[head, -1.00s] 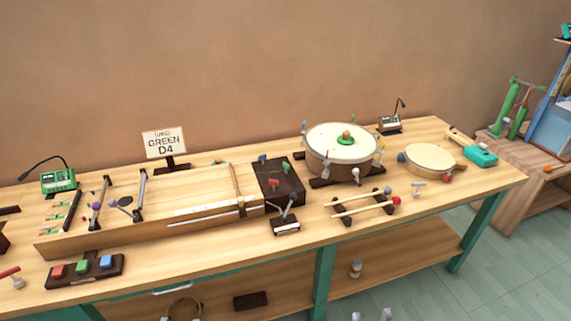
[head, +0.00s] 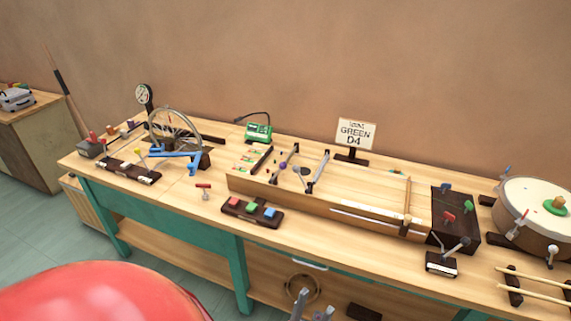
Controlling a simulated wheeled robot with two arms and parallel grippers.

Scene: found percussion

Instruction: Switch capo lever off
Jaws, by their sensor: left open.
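The long wooden string box (head: 325,209) lies along the middle of the bench. Two dark and grey bars stand across its left part. A small lever with a purple knob (head: 282,166) stands by the left bar; I cannot tell for sure that it is the capo lever, or which way it is set. My left gripper (head: 312,307) shows only its grey fingertips at the bottom edge, apart and empty. It is in front of the bench and well away from the box. My right gripper is not in view.
A block with red, green and blue buttons (head: 252,212) sits in front of the box. A dark box with coloured levers (head: 455,218) and a drum (head: 535,212) stand to the right. A spoked wheel (head: 174,130) stands at the left. A GREEN D4 sign (head: 356,132) is behind.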

